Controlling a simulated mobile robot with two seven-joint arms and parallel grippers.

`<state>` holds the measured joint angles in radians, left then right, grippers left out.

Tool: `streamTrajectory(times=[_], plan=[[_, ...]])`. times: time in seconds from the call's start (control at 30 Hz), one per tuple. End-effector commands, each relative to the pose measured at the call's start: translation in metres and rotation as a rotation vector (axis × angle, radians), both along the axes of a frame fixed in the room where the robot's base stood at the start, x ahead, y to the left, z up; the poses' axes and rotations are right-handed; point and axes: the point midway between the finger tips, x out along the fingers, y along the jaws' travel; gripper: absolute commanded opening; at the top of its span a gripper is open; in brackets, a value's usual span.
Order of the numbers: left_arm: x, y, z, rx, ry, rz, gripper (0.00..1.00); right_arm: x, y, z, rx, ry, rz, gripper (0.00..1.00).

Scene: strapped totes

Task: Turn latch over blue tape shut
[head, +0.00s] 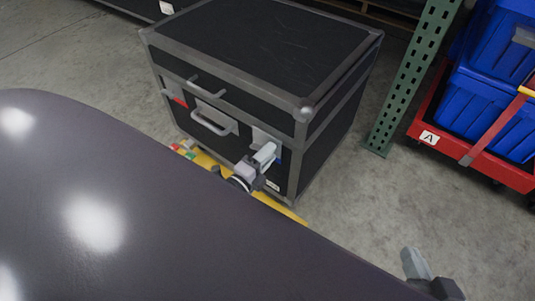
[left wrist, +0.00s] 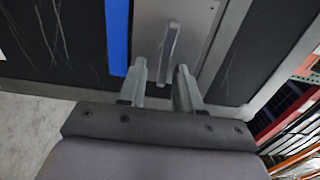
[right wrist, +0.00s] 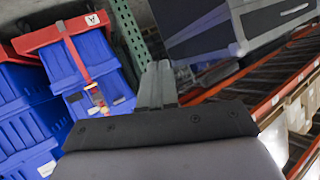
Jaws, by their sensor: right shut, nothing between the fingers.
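A black case (head: 255,45) with grey metal edges stands in the middle of the head view. In the head view the left gripper (head: 268,155) hides most of this latch. My right gripper (right wrist: 160,72) is shut and empty, away from the case.
Red tape (head: 179,100) marks another latch at the case's left. A grey pull handle (head: 212,122) sits between. A green post (head: 410,75) and a red cart (head: 480,150) with blue totes (head: 490,105) stand right. Concrete floor (head: 370,220) is clear between.

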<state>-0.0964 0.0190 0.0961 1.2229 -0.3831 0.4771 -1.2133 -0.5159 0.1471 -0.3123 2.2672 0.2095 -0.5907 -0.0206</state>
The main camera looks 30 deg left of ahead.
Motion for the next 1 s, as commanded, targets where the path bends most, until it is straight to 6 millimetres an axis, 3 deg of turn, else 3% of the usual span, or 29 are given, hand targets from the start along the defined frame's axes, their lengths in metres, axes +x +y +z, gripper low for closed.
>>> streamTrajectory(times=[0.23, 0.5, 1.0], plan=[[-0.036, 0.003, 0.001, -0.001, 0.005, 0.001, 0.34, 0.002, -0.006, 0.011, -0.040, -0.018, -0.013, 0.00], [-0.066, 0.005, 0.000, 0.000, 0.003, 0.000, 0.34, -0.004, -0.014, 0.005, -0.085, -0.002, -0.025, 0.00], [-0.068, 0.005, 0.000, 0.000, 0.002, 0.000, 0.34, -0.006, -0.016, 0.002, -0.095, 0.001, -0.024, 0.00]])
